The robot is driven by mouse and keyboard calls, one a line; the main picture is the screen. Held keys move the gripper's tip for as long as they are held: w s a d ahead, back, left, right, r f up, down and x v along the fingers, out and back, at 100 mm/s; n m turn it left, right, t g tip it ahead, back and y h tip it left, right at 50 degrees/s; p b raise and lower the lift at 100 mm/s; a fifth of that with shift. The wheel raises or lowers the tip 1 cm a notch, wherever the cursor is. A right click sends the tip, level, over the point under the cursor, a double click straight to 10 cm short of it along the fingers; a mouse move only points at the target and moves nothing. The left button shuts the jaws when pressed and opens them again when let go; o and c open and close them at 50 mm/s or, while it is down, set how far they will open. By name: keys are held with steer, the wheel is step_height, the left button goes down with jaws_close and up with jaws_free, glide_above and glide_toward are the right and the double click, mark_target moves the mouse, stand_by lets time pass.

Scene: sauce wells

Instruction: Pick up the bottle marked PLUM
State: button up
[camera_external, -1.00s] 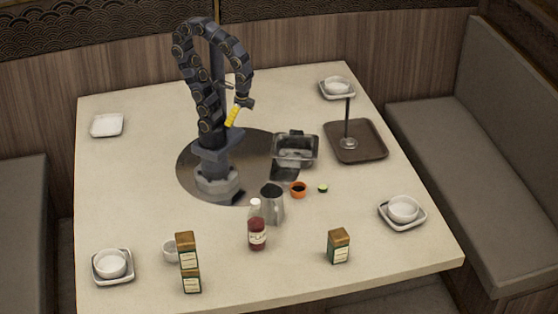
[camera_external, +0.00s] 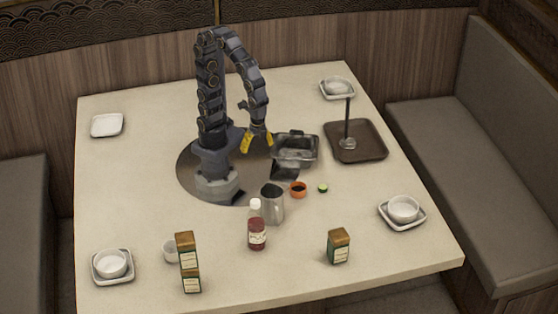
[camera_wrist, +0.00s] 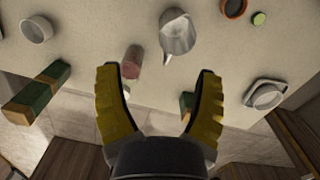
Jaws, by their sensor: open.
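A bottle (camera_external: 257,238) of dark red sauce with a white cap and pale label stands upright near the front middle of the table. It is the only sauce bottle in view; its label is too small to read. In the wrist view the bottle (camera_wrist: 132,62) shows beyond my fingers, nearer the left finger. My gripper (camera_external: 257,143) has yellow fingers, spread apart and empty, above the dark round plate, behind the bottle and well apart from it. In the wrist view my gripper (camera_wrist: 156,74) is open.
A metal pitcher (camera_external: 273,206) stands just right of and behind the bottle. An orange sauce cup (camera_external: 298,189) and metal container (camera_external: 295,151) are farther back. Stacked green boxes (camera_external: 188,262) and a white cup (camera_external: 170,251) stand left, another green box (camera_external: 339,246) right.

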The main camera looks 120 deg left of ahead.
mark_target(255, 201)
steer(key=w+d+f+m, duration=0.1)
steer(key=w+d, duration=0.1)
steer(key=d, duration=0.2)
steer(key=w+d+f+m, duration=0.2)
steer(key=d, duration=0.1)
steer(key=w+d+f+m, duration=0.2)
steer(key=d, duration=0.2)
steer(key=shift+d+t, duration=0.35)
steer(key=shift+t, duration=0.05)
steer(key=shift+d+f, duration=0.15)
steer(key=shift+f, duration=1)
steer(key=shift+w+d+f, duration=0.1)
steer(key=shift+w+f, duration=0.1)
steer(key=shift+f, duration=0.7)
steer(key=shift+w+d+f, duration=0.1)
steer(key=shift+w+f, duration=0.1)
steer(key=shift+f, duration=0.7)
steer(key=shift+w+f, duration=0.2)
steer(key=shift+f, duration=0.7)
jaws_close()
